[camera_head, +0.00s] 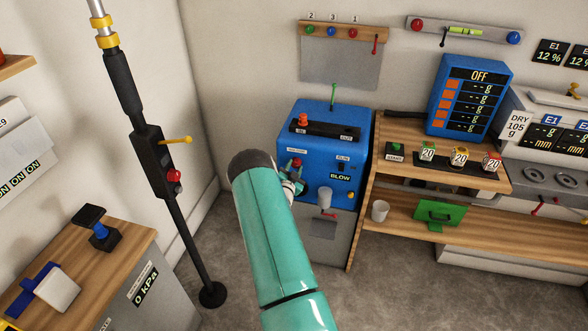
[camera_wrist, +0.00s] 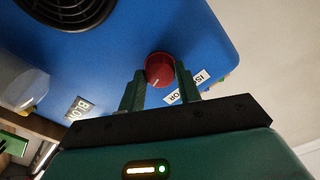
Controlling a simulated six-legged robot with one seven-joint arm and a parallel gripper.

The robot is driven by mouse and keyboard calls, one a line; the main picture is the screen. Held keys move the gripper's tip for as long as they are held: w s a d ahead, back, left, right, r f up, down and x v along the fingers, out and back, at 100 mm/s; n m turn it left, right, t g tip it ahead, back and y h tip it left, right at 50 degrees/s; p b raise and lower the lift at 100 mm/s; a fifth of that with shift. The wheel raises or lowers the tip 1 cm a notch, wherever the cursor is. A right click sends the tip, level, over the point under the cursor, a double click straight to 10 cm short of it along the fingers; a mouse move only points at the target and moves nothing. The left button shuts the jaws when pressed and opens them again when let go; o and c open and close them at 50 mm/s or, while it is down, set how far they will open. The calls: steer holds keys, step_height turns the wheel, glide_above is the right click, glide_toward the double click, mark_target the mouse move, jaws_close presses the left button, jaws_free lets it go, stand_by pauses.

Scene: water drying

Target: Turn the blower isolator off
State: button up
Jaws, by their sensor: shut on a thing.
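The blower is a blue cabinet (camera_head: 330,130) with a small display reading "BLOW" on its front. Its isolator is a round red knob (camera_wrist: 159,68) with a pale pointer line, beside a white label reading "ISOLATOR" in part (camera_wrist: 187,87). My gripper (camera_wrist: 160,80) has its two green fingers on either side of the knob, shut on it. In the head view my teal arm reaches to the cabinet's left front, and my gripper (camera_head: 292,180) is partly hidden behind the arm there. The red knob (camera_head: 296,162) shows just above it.
A clear cup (camera_head: 325,197) is at the cabinet's front, right of my gripper. A wooden shelf unit (camera_head: 400,134) stands close on the right with small colored boxes. A black pole (camera_head: 182,225) stands at the left. Grey floor lies open in front.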

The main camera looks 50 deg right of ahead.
steer(key=n, duration=0.4)
steer(key=shift+n, duration=0.3)
steer(key=n, duration=0.3)
steer(key=shift+a+f+n, duration=0.1)
steer(key=shift+n, duration=0.3)
steer(key=n, duration=0.4)
steer(key=shift+n, duration=1.5)
steer(key=shift+s, duration=0.1)
steer(key=o, duration=1)
steer(key=shift+c, duration=0.2)
